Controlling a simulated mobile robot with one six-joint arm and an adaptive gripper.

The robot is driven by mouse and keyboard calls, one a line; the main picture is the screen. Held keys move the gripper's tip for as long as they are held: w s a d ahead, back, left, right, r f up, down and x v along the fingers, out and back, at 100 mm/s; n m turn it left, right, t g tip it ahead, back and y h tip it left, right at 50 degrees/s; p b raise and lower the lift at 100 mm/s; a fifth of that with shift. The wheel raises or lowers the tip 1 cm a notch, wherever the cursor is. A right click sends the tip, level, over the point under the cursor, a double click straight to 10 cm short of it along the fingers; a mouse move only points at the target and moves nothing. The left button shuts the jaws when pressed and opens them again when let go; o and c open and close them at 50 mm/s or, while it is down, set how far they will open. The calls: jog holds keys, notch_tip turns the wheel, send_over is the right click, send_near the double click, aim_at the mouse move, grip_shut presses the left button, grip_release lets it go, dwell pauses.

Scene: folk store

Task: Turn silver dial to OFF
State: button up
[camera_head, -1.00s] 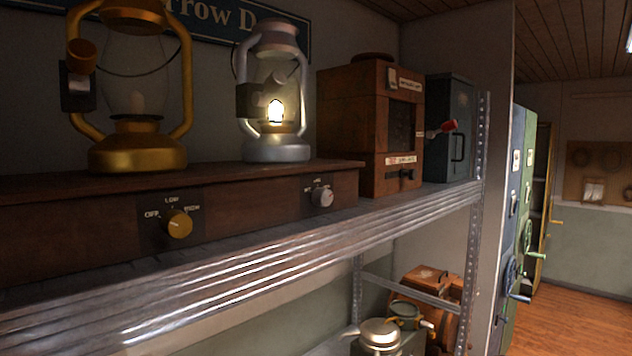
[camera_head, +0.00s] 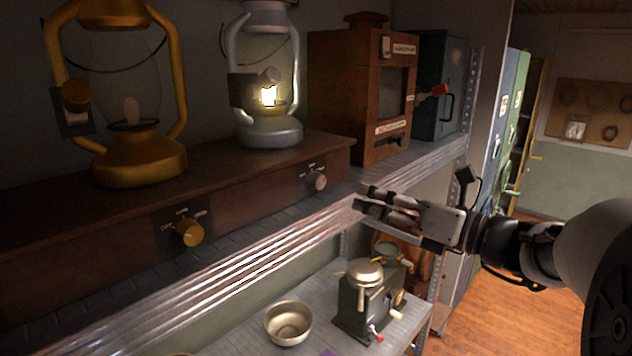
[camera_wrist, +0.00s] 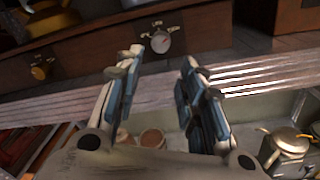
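The silver dial (camera_head: 317,182) is a small round knob on a dark plate, on the front of a long wooden base (camera_head: 250,190). Small white labels sit around it, too small to read. The silver lantern (camera_head: 272,132) above it is lit. My gripper (camera_head: 361,197) is in front of the shelf, to the right of the silver dial and a little lower, pointing left toward it. In the wrist view the silver dial (camera_wrist: 160,42) shows beyond and between the two fingertips. The fingers are apart, with nothing between them, and do not touch the dial.
A gold dial (camera_head: 189,233) is on the same base at left, below a gold lantern (camera_head: 140,160). A wooden box (camera_head: 358,95) and a dark box (camera_head: 437,85) with a red-tipped lever stand at right. The metal shelf edge (camera_head: 250,260) runs below; a bowl (camera_head: 288,322) sits lower.

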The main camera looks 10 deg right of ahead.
aim_at(321, 183)
jog(key=p+x, duration=0.1)
jog(key=x, duration=1)
jog(key=shift+w+a+p, duration=0.1)
jog(key=shift+w+p, duration=0.15)
jog(key=shift+p, duration=0.05)
jog(key=shift+c, duration=0.2)
jog(key=c, duration=0.7)
jog(key=shift+f, duration=0.1)
